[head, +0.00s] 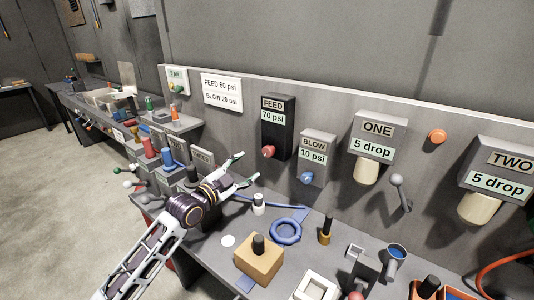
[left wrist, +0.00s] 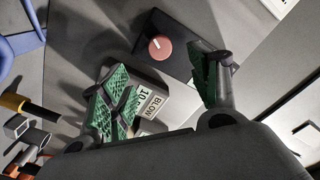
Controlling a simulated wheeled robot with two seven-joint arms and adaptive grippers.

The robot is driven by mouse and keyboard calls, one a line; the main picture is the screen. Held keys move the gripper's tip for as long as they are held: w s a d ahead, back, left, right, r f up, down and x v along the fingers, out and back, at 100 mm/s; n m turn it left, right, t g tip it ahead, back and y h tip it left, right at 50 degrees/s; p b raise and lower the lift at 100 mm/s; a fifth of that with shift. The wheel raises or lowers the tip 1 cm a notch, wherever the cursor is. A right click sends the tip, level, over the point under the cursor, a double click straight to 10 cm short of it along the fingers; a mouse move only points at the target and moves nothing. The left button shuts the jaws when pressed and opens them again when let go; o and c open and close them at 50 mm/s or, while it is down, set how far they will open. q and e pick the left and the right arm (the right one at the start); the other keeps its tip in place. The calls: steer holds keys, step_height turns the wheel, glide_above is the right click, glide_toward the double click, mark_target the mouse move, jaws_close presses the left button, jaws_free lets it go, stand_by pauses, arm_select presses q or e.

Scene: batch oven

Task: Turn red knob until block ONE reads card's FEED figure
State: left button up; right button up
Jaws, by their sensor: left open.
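The red knob (head: 268,152) sits at the foot of the black FEED block (head: 278,122), which reads 70 psi. The white card (head: 222,92) reads FEED 60 psi and BLOW 20 psi. Block ONE (head: 373,140) reads 5 drop. My left gripper (head: 246,168) is open and empty, just left of and below the red knob in the head view, apart from it. In the left wrist view the red knob (left wrist: 160,47) shows beyond the spread green-padded fingers, in the gap between them. My right gripper is not in view.
The grey BLOW block (head: 317,150), reading 10 psi, has a blue knob (head: 306,178) close right of FEED. Block TWO (head: 500,178) reads 5 drop. A grey lever (head: 398,185) stands between ONE and TWO. A blue ring (head: 286,232) and a wooden block (head: 259,262) crowd the bench below.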

mark_target(267, 153)
arm_select(q)
steer(key=shift+p+x, duration=0.85)
steer(key=shift+x, duration=5.15)
steer(key=shift+w+d, duration=0.2)
steer(key=shift+w, duration=0.05)
steer(key=c, duration=1)
